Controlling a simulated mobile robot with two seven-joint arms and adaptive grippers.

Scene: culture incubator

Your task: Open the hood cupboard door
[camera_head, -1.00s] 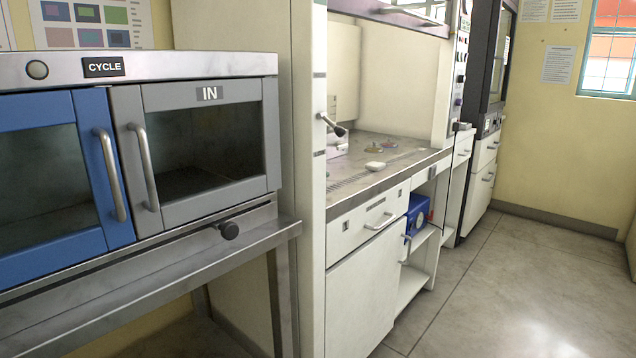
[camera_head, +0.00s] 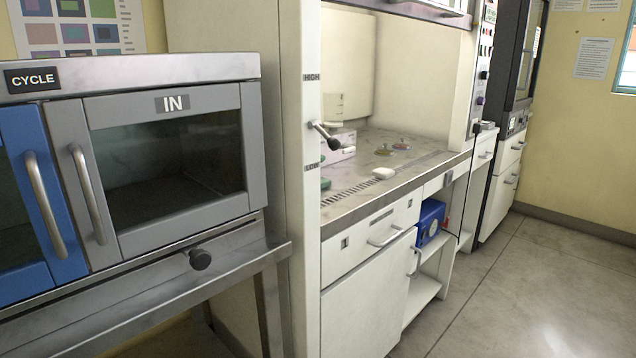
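The fume hood stands in the middle of the head view, with a stained worktop (camera_head: 350,197) and white cabinetry under it. Its cupboard door (camera_head: 362,305) is a white panel below the drawer (camera_head: 372,240). A small metal handle (camera_head: 414,262) sits at the door's right edge. The door looks shut, and its lower part runs out of the picture. Neither of my grippers is in view.
The incubator with the grey IN door (camera_head: 165,160) and blue door (camera_head: 40,190) fills the left on a metal stand. A blue box (camera_head: 430,222) sits on the open shelf right of the cupboard. The floor (camera_head: 545,290) at the right is clear.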

